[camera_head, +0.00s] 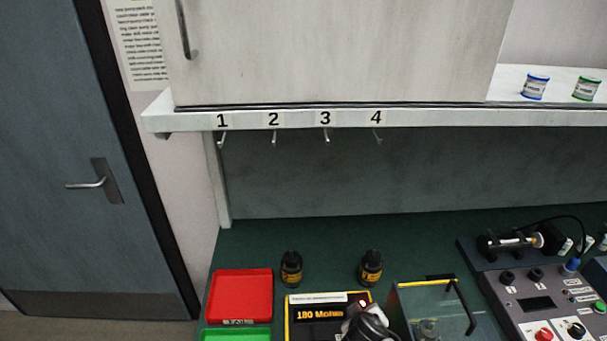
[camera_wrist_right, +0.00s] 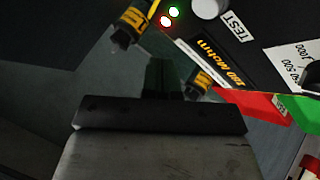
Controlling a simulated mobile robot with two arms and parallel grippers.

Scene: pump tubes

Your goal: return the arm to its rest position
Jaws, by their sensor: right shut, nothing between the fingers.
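My right gripper (camera_wrist_right: 160,75) shows in the right wrist view as a dark pair of fingers held together above its black mount. It is shut, with nothing between the fingers. In that view it hangs over the dark green bench, close to a small dark bottle with a yellow label (camera_wrist_right: 201,80). In the head view a dark rounded part (camera_head: 368,325) covers the lower right of the display box; I cannot tell whether it belongs to my arm. My left gripper is in neither view.
The bench holds a red tray (camera_head: 240,293), a green tray (camera_head: 238,335), two dark bottles (camera_head: 291,268) (camera_head: 370,268), a lit display box (camera_head: 318,314), a clear-lidded box (camera_head: 435,303) and a control panel (camera_head: 545,310). A shelf (camera_head: 430,117) with numbered hooks hangs above.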

